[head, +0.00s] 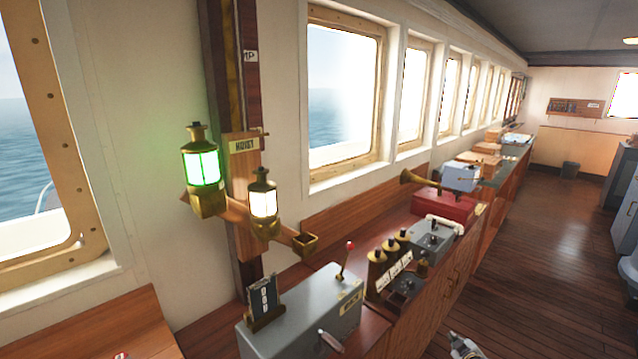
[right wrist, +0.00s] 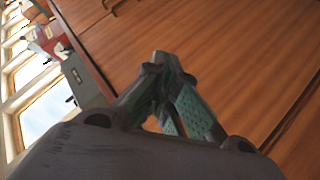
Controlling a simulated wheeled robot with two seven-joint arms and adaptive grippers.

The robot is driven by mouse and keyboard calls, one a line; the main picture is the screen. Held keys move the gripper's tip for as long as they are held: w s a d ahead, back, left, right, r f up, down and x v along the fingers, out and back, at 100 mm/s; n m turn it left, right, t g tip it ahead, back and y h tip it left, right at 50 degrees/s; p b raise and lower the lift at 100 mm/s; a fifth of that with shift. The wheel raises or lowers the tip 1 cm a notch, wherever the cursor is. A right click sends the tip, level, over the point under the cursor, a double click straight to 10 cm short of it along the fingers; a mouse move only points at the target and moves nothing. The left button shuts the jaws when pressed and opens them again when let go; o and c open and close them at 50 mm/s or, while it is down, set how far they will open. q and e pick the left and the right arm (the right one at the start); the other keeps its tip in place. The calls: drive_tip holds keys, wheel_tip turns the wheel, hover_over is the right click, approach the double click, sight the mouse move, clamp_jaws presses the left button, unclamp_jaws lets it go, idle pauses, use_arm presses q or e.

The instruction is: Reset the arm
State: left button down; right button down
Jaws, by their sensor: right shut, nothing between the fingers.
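A wooden arm (head: 236,212) is mounted on the dark upright post (head: 228,110) and slopes down to the right. A lit green lantern (head: 202,170) stands at its left end and a lit white lantern (head: 262,203) near its middle. An empty brass holder (head: 304,242) is at its right end. A grey box (head: 300,318) below carries a lever with a red knob (head: 350,245) and a side handle (head: 333,343). My right gripper (head: 462,346) is low, right of the grey box and apart from it. It is shut and empty in the right wrist view (right wrist: 160,62). My left gripper is out of view.
A wooden console (head: 408,330) runs along the windows. It carries dark-knobbed controls (head: 390,262), a grey unit (head: 432,238), a red box (head: 446,205) and a brass horn (head: 425,181). The wooden floor (head: 560,240) to the right is clear.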

drive_tip(key=s+a+f+m+g, duration=0.2)
drive_tip(key=s+a+f+g, duration=0.1)
drive_tip(key=s+f, duration=1.1)
drive_tip(key=s+a+f+m+g, duration=0.1)
drive_tip(key=s+a+f+g, duration=0.2)
drive_tip(key=s+f, duration=1)
drive_tip(key=s+a+f+g, duration=0.1)
drive_tip(key=s+a+f, duration=0.2)
drive_tip(key=s, duration=0.9)
drive_tip(key=s+a+f+g+y, duration=0.1)
drive_tip(key=s+a+f, duration=0.3)
drive_tip(key=s, duration=0.8)
drive_tip(key=s+a+f+m+g, duration=0.1)
drive_tip(key=s+a+f+g, duration=0.2)
drive_tip(key=s+a, duration=0.4)
drive_tip(key=s+f, duration=0.1)
drive_tip(key=s, duration=0.4)
drive_tip(key=shift+a+y, duration=0.25)
drive_tip(key=shift+y, duration=0.15)
